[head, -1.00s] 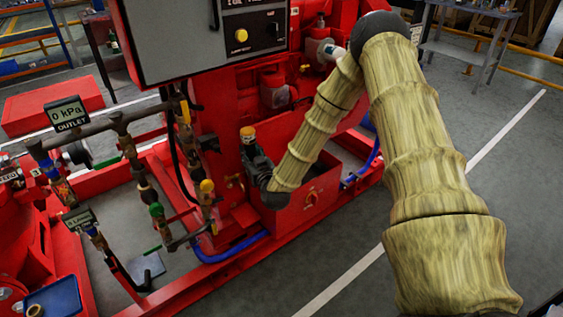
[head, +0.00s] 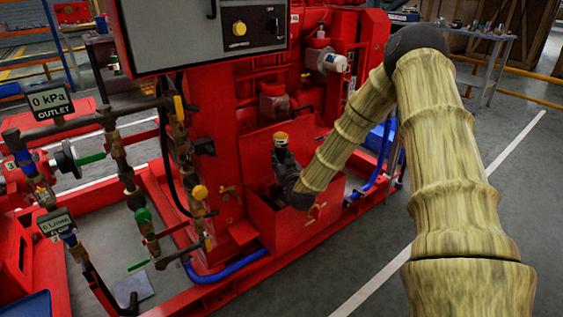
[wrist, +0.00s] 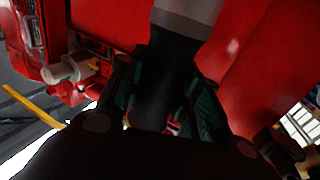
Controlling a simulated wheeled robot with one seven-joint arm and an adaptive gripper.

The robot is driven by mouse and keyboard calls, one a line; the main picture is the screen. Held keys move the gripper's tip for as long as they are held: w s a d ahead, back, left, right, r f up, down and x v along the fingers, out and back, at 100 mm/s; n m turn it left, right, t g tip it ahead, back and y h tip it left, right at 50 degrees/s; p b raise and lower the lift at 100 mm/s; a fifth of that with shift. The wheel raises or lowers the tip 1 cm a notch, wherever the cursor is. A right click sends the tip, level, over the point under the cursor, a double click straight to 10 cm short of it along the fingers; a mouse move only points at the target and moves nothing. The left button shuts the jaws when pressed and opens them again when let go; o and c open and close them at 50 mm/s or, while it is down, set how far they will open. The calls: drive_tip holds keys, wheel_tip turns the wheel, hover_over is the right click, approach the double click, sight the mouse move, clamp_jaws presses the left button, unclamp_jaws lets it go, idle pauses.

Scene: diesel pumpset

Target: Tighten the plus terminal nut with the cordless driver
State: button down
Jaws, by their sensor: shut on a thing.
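My gripper (head: 283,158) is above the open red box (head: 275,228) low on the pumpset's side. It is shut on the cordless driver (head: 281,138), whose orange-and-white end sticks up above the jaws. In the wrist view the dark grip of the driver (wrist: 167,78) with a grey collar lies between the finger pads (wrist: 160,100). The driver's lower end is hidden by my gripper and the box wall. I cannot make out the plus terminal nut in either view; the box's inside is mostly hidden.
A grey control panel (head: 205,40) overhangs at upper left. Pipes and valves with an outlet gauge (head: 50,101) stand at the left. Blue hose (head: 228,268) runs along the base.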

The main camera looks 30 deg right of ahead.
drive_tip(key=shift+r, duration=0.2)
drive_tip(key=shift+f+b, duration=0.85)
drive_tip(key=shift+f, duration=1.55)
drive_tip(key=shift+s+r+p, duration=0.1)
drive_tip(key=shift+p, duration=0.25)
drive_tip(key=shift+f, duration=0.7)
idle(2.2)
drive_tip(key=shift+r, duration=0.1)
drive_tip(key=shift+r+p, duration=1.9)
drive_tip(key=shift+r, duration=0.6)
drive_tip(key=shift+a+r, duration=0.1)
